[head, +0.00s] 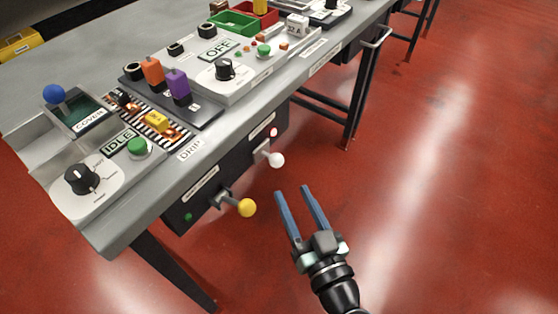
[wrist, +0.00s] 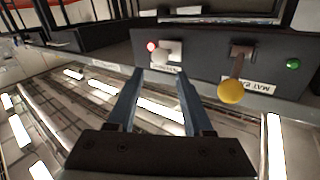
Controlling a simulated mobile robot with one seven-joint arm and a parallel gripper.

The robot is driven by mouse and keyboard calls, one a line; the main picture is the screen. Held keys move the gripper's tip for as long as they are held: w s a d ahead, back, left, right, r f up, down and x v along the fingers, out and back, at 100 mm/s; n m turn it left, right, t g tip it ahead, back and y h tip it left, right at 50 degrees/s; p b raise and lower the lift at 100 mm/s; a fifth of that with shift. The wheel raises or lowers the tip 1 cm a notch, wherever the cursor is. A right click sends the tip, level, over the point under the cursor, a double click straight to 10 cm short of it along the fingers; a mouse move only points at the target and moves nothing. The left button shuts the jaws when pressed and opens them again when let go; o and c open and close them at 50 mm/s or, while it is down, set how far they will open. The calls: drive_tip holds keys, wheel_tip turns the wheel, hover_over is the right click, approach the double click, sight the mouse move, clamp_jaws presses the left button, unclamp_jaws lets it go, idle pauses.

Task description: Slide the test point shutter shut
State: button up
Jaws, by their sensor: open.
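No part here is readably labelled as the test point shutter, so I cannot tell which it is. A black box (head: 228,165) under the bench edge carries a white-knobbed lever (head: 276,159) beside a red light and a yellow-knobbed lever (head: 246,207) near a green light. In the wrist view the white knob (wrist: 161,57) lies just beyond the fingertips, and the yellow knob (wrist: 230,91) hangs to the right. My gripper (head: 292,190) is open and empty, in front of the box and apart from both knobs. Its fingers (wrist: 160,72) point toward the white knob.
On the bench (head: 60,35) stand a cover panel with a blue knob (head: 54,94), an IDLE panel with a black dial (head: 82,179), orange and purple plugs (head: 177,86), and an OFF panel (head: 217,51). Red floor (head: 450,180) is clear to the right.

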sight(280, 166)
drive_tip(key=x, duration=0.8)
drive_tip(key=shift+w+a+p, duration=0.15)
drive_tip(key=shift+w+p, duration=0.15)
drive_tip(key=shift+w, duration=0.05)
clamp_jaws()
idle(0.9)
